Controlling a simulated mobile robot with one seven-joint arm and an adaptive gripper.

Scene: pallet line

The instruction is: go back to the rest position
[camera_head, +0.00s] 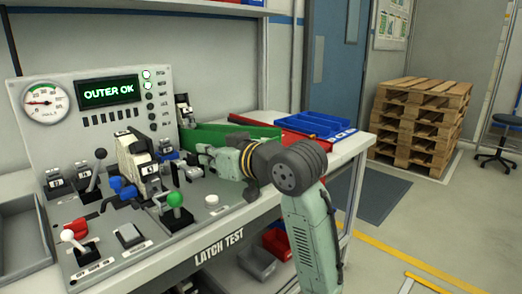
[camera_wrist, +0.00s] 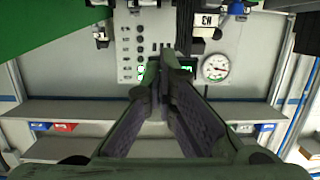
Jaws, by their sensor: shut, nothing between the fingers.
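My gripper (camera_head: 194,153) is over the right part of the latch test panel (camera_head: 97,238), near the latch mechanism (camera_head: 139,163) at the panel's middle. In the wrist view the fingers (camera_wrist: 168,58) come together at their tips, with nothing seen between them. Whether the gripper touches anything on the panel cannot be told. My arm reaches in from the right front, over the bench edge. The screen (camera_head: 108,92) on the upright panel reads "OUTER OK" in green.
A green-knobbed lever (camera_head: 175,200), a white-knobbed lever (camera_head: 68,236) and a black-knobbed lever (camera_head: 100,154) stand up from the panel. A blue tray (camera_head: 315,123) lies on the right of the bench. Stacked pallets (camera_head: 420,120) stand beyond, with open floor in front.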

